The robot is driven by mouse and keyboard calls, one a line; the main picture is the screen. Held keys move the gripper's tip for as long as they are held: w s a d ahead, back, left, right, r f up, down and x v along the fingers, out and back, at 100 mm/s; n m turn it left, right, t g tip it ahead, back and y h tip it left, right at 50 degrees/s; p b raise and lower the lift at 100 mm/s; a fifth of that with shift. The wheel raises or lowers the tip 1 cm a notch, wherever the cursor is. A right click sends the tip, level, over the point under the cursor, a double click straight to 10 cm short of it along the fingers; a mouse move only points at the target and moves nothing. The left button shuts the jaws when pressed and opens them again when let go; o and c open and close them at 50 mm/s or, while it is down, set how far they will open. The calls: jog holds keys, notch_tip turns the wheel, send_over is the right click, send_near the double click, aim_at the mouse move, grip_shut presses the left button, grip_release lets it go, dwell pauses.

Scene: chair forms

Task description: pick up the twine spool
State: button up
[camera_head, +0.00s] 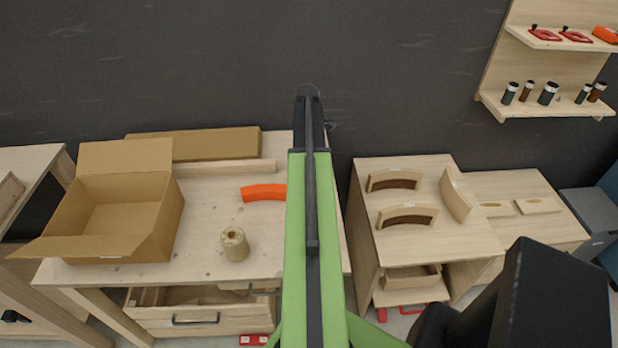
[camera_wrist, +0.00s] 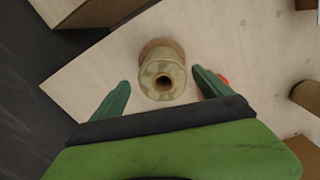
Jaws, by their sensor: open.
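The twine spool (camera_head: 234,244) is a small beige-tan spool with a hole in its top. It stands upright on the wooden table (camera_head: 215,212), to the right of the open cardboard box. In the wrist view the spool (camera_wrist: 162,74) shows ahead of my gripper (camera_wrist: 160,95), roughly centred between the two green fingertips. The fingers are spread apart and do not visibly touch it. I cannot tell how far above or in front of it they are. In the head view my green arm hides the fingers.
An open cardboard box (camera_head: 118,215) stands left on the table. An orange curved piece (camera_head: 264,192) lies behind the spool. A long cardboard box (camera_head: 200,143) lies at the back by the wall. A second wooden table (camera_head: 455,234) holding curved wooden forms stands to the right.

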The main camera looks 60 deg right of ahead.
jog(key=shift+f, duration=0.3)
jog(key=f+b, duration=0.5)
jog(key=shift+s+a+f, duration=0.15)
jog(key=shift+a+f, duration=0.05)
jog(key=shift+r, duration=0.15)
jog(key=shift+c, duration=0.4)
jog(key=c, duration=1.5)
